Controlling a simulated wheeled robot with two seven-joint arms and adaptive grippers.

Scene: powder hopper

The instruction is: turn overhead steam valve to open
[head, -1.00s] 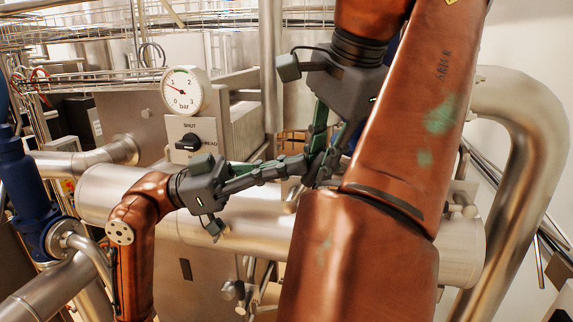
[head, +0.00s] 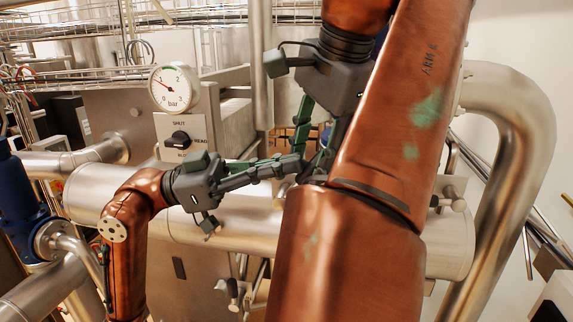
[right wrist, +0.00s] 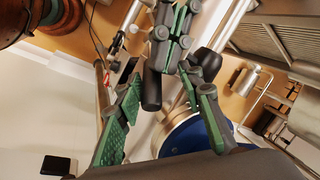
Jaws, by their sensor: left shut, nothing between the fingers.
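A dark lever-like grip (right wrist: 152,88) shows in the right wrist view, between the fingers of my right gripper (right wrist: 160,80). The fingers are spread, with gaps on both sides of the grip. A blue rounded body (right wrist: 193,135) lies behind them; I cannot tell whether these belong to the steam valve. In the head view my right gripper (head: 312,160) points down, partly hidden by my right arm. My left gripper (head: 298,166) is shut and empty, its fingers pointing right beside the right gripper's fingertips. Its fingers also show at the top of the right wrist view (right wrist: 172,35).
A round pressure gauge (head: 173,88) stands above a panel with a black knob (head: 180,138). A large horizontal steel pipe (head: 230,222) runs below the grippers. A bent pipe (head: 535,150) stands at the right. A blue valve body (head: 20,200) is at the left edge.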

